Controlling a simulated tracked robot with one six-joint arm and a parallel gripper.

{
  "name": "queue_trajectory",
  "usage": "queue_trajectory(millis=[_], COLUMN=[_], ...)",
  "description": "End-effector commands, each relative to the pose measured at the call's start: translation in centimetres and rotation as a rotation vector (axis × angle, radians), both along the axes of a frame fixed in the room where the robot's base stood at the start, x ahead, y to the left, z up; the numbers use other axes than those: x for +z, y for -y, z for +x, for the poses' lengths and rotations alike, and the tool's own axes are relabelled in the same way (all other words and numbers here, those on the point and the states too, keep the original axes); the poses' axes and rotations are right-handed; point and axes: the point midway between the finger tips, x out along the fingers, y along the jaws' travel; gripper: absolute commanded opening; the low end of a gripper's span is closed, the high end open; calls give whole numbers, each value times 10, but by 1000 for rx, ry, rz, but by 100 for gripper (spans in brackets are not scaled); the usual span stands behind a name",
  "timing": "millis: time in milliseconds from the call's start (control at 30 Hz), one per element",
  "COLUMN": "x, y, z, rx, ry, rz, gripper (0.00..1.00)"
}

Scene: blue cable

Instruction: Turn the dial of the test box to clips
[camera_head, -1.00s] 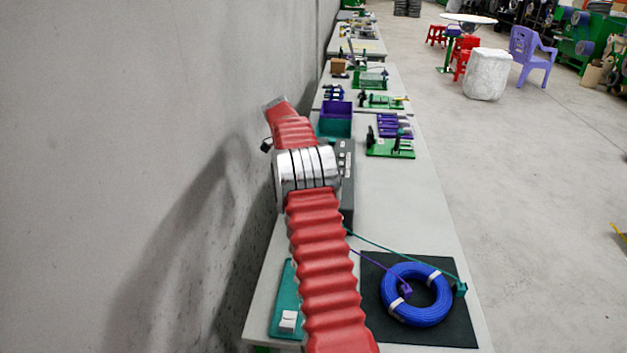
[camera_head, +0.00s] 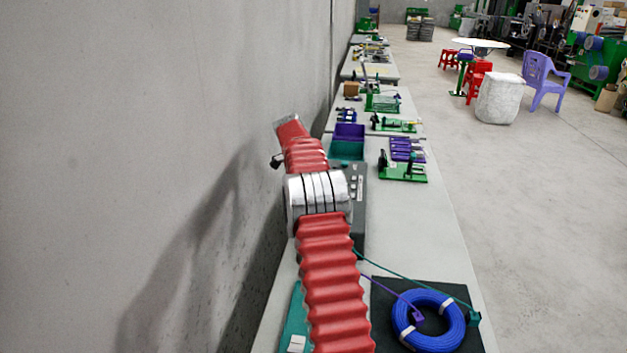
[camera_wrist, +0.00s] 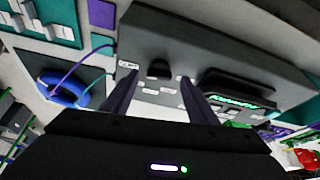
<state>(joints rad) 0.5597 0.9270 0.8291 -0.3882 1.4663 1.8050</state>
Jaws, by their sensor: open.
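The test box (camera_wrist: 215,58) is a dark grey case that fills much of the wrist view. Its black dial (camera_wrist: 158,69) sits on the face, with several small white labels around it. My gripper (camera_wrist: 160,78) is open, with one dark finger on each side of the dial in the picture. I cannot tell whether either finger touches it. In the head view the test box (camera_head: 359,190) stands on the table, partly hidden behind my red-sleeved arm. My gripper cannot be made out there.
A blue cable coil (camera_head: 403,321) lies on a black mat (camera_head: 382,298), with purple and teal leads running toward the box. A lit green display (camera_wrist: 238,102) is on the box. Purple and teal bins (camera_head: 348,141) and a green fixture (camera_head: 403,177) stand beyond. A wall is at left.

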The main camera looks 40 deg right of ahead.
Motion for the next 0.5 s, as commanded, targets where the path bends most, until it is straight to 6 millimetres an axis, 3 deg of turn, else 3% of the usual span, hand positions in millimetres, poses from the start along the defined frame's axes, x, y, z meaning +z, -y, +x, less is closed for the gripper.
queue_trajectory(millis=[500], x=[65], y=[-21], z=[20], rx=[1], ry=[3], rz=[-1], gripper=[53])
